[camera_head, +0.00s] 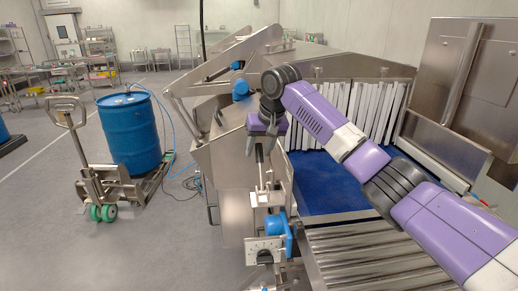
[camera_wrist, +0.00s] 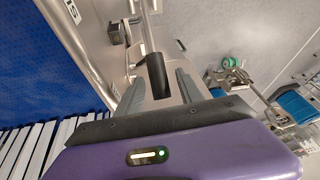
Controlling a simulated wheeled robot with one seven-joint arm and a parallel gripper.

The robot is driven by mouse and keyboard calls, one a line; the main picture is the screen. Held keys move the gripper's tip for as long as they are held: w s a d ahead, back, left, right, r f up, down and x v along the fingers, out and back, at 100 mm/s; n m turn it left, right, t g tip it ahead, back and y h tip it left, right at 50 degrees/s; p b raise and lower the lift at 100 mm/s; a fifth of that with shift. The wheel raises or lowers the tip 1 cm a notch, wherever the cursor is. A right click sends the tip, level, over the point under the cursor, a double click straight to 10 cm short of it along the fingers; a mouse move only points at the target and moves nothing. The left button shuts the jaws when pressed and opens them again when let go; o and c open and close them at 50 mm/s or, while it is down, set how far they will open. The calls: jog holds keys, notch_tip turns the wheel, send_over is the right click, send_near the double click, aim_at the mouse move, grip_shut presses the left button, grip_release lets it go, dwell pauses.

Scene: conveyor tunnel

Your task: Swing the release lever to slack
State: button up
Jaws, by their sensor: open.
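The release lever shows in the wrist view as a thin metal rod with a dark cylindrical grip (camera_wrist: 152,75). In the head view its rod (camera_head: 260,174) rises from metal brackets at the conveyor's near end, and its top is partly hidden by my gripper. My gripper (camera_head: 261,148) points down above those brackets. In the wrist view the fingers of my gripper (camera_wrist: 161,82) are apart, one on each side of the dark grip, with a visible gap on both sides. I cannot tell how deep the grip sits between them.
A blue conveyor belt (camera_head: 323,182) with white strip curtains (camera_head: 345,108) lies right of my gripper, above steel rollers (camera_head: 375,257). A blue clamp (camera_head: 278,232) and a plate (camera_head: 263,251) sit below. A blue drum (camera_head: 130,134) stands on a pallet truck at left; floor between is mostly open.

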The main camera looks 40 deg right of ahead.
jog(key=shift+c, duration=0.4)
grip_shut()
jog(key=shift+r, duration=0.1)
dwell(0.8)
